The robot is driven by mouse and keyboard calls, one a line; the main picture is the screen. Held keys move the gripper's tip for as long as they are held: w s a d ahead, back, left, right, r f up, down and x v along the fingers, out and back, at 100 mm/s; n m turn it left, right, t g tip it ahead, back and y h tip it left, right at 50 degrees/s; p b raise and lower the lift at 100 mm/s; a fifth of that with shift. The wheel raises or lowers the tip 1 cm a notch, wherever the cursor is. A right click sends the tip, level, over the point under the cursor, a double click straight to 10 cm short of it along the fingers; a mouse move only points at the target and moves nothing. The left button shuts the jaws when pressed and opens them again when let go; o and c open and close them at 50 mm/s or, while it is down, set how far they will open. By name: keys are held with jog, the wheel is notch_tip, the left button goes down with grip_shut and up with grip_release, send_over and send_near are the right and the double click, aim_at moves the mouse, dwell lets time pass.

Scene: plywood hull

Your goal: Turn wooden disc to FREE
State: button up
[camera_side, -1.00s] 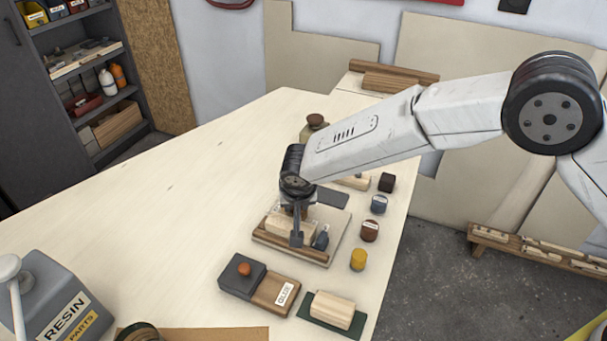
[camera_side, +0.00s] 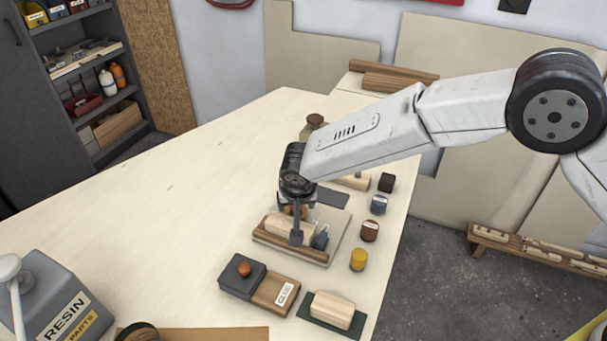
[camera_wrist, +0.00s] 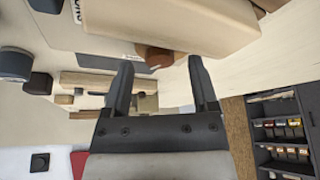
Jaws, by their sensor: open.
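A brown rounded wooden piece, likely the wooden disc (camera_wrist: 155,57), shows in the wrist view just beyond my fingertips, partly hidden by a pale wood block (camera_wrist: 175,22). A small white label is beside it; the word FREE is not readable. My gripper (camera_wrist: 159,70) is open, its two dark fingers apart with nothing clearly held between them. In the side view my gripper (camera_side: 306,237) points down over a pale board (camera_side: 338,225) that carries the pale block (camera_side: 283,228) and a brown strip. There the wrist and fingers hide most of the disc.
A dark box with an orange knob (camera_side: 244,270) and a labelled brown block (camera_side: 277,291) lie in front. A pale block on a green mat (camera_side: 333,310) is nearby. Yellow (camera_side: 359,259), brown, blue and black pieces line the right edge.

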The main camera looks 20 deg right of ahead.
jog(key=v, duration=0.7)
jog(key=shift+r, duration=0.1)
dwell(0.4)
jog(key=s+d+r+g, duration=0.1)
jog(key=s+d, duration=0.1)
jog(key=d, duration=0.8)
jog(key=s+d+n+y, duration=0.1)
jog(key=s+d+n, duration=0.1)
jog(key=s+d, duration=1.6)
jog(key=shift+s+d+f+n+g, duration=0.25)
jog(key=shift+d+n+g, duration=0.15)
jog(key=shift+d, duration=0.8)
